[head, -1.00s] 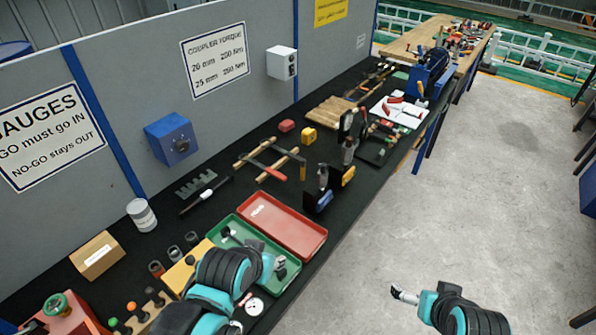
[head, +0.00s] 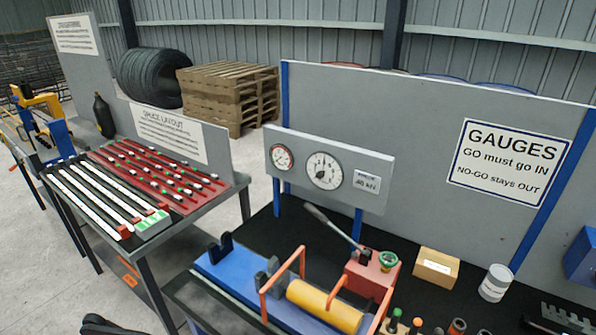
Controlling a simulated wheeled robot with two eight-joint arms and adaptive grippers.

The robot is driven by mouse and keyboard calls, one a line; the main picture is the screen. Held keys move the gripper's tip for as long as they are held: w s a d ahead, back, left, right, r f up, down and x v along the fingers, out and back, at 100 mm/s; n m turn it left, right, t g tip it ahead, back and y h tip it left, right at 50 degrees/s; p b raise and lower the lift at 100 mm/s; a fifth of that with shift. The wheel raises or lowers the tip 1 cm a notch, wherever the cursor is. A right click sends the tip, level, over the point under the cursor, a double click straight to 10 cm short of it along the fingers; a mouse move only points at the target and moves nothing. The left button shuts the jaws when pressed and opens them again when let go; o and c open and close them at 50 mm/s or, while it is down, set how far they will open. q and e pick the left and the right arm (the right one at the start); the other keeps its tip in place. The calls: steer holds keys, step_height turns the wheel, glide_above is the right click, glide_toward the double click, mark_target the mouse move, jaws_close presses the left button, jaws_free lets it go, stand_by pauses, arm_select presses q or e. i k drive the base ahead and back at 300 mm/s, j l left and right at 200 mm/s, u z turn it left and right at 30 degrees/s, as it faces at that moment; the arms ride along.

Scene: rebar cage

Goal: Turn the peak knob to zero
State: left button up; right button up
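A grey gauge panel (head: 377,205) stands on blue posts at the back of the bench. It carries a large round white dial (head: 323,171) with a dark pointer and dark centre, and a smaller dial (head: 282,157) with red marking to its left. A small label plate is at the panel's right. I cannot make out a separate peak knob at this size; any knob at the large dial's centre blends with the pointer. A dark rounded piece at the bottom left edge may be part of my arm.
In front of the panel are a blue press bed (head: 232,277) with a yellow cylinder (head: 322,305), orange guard frames, and a red pump block (head: 369,281) with a lever slanting up towards the panel. A cardboard box (head: 436,267) and white can (head: 495,283) stand right. A rod table (head: 150,235) is left.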

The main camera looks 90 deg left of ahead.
mark_target(319, 174)
steer(key=u, duration=0.5)
steer(key=l+u, duration=0.1)
steer(key=u, duration=0.35)
steer(key=k+u, duration=0.1)
steer(key=u, duration=0.9)
steer(key=k+u, duration=0.1)
steer(key=u, duration=0.85)
steer(key=k+l, duration=0.05)
